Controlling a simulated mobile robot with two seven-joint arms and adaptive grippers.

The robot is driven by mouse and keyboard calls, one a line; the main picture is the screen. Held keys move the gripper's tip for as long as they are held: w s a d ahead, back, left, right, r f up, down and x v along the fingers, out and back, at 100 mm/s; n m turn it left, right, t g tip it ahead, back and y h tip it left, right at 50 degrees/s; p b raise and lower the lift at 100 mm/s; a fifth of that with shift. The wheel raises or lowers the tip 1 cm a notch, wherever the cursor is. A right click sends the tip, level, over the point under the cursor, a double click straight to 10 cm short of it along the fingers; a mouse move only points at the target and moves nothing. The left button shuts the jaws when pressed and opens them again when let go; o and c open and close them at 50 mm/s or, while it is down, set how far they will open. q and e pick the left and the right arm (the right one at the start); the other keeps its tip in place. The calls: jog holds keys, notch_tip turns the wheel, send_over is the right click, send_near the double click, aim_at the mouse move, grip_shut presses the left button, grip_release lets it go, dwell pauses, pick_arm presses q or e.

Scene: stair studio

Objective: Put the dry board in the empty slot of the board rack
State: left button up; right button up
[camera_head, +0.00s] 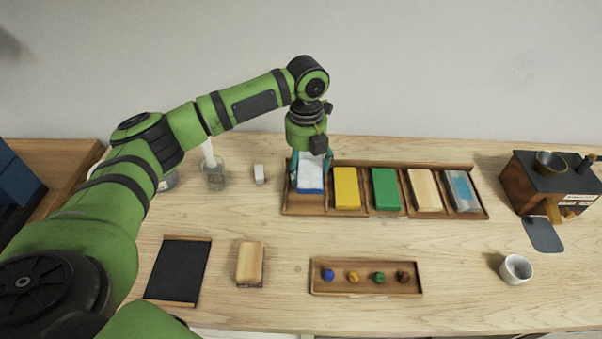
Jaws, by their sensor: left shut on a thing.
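A long wooden rack (390,216) with dividers lies across the back middle of the table. Its slots hold a yellow board (346,188), a green board (385,188), a pale wood board (424,190) and a grey board with a blue patch (462,190). My left gripper (310,168) points down over the leftmost slot, shut on a white and blue board (310,180). This board sits a little further back than the others; I cannot tell whether it touches the slot floor. The front part of that slot is bare. My right gripper is out of view.
A small tray (367,291) with several coloured balls lies in front. A tan block (250,262) and a black slate (178,270) lie front left. A glass (214,174) and small white block (259,174) stand behind. A white cup (516,269) and dark box (552,185) are right.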

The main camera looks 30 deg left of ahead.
aim_at(301, 179)
pick_arm(q)
jog(key=shift+s+a+f, duration=0.3)
jog(key=shift+s+f, duration=0.05)
jog(key=shift+s, duration=0.15)
notch_tip(301, 179, down, 4)
jog(key=shift+w+r+p, duration=0.1)
jog(key=shift+p, duration=0.6)
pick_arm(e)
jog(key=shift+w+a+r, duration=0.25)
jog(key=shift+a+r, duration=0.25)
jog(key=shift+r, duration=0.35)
pick_arm(q)
jog(key=shift+f, duration=0.2)
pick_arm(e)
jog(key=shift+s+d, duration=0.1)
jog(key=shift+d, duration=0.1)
pick_arm(q)
jog(key=o, duration=1.2)
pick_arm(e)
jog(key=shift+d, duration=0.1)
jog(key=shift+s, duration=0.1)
pick_arm(q)
notch_tip(301, 179, up, 12)
jog(key=b, duration=0.3)
jog(key=shift+r, duration=0.15)
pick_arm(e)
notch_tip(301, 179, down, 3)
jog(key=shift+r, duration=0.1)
